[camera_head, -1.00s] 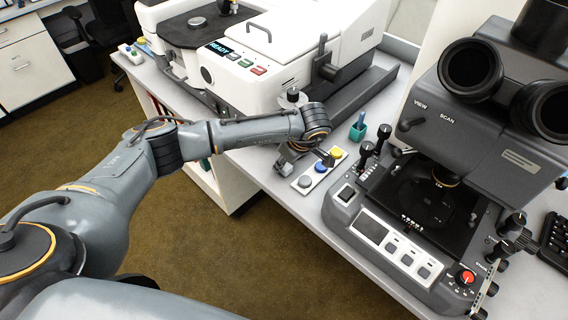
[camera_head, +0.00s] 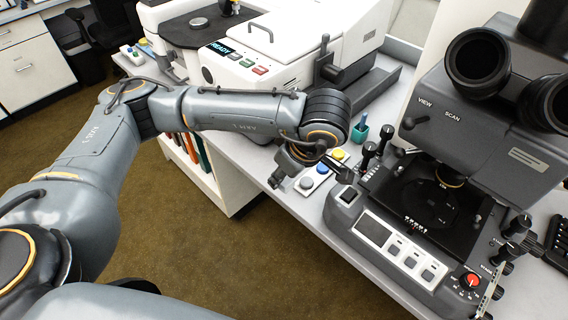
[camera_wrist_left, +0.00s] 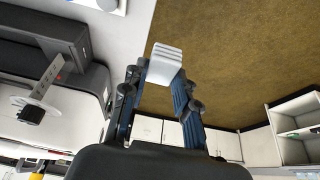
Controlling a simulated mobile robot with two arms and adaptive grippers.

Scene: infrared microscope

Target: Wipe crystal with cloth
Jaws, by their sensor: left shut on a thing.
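My left gripper (camera_wrist_left: 158,78) shows in the left wrist view with its dark fingers closed on a small white folded cloth (camera_wrist_left: 165,62), which sticks out at the fingertips. In the head view my left wrist is above the bench's front edge, just left of the microscope; the cloth cannot be made out there. I cannot pick out the crystal in either view. My right gripper is not in view.
A white instrument (camera_head: 285,50) with a READY display stands at the back of the bench. The dark microscope (camera_head: 430,200) stands at right. Brown floor (camera_head: 190,255) is open in front.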

